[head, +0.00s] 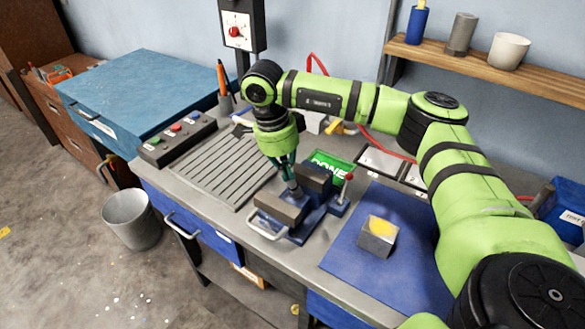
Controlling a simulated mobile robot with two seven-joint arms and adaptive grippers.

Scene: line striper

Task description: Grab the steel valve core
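My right gripper (288,178) points down over the blue vise (292,215). A small grey metal piece (296,191), which looks like the steel valve core, shows at its fingertips, between the vise jaws. The fingers are dark and small here, and I cannot tell whether they are closed on the piece. Its lower part is hidden by the front jaw. My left gripper is out of view.
A metal block with a yellow top (377,238) sits on the blue mat (345,255) right of the vise. A slatted grey plate (220,165) lies to the left, near a button box (178,139). A green DONE sign (331,166) is behind the vise.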

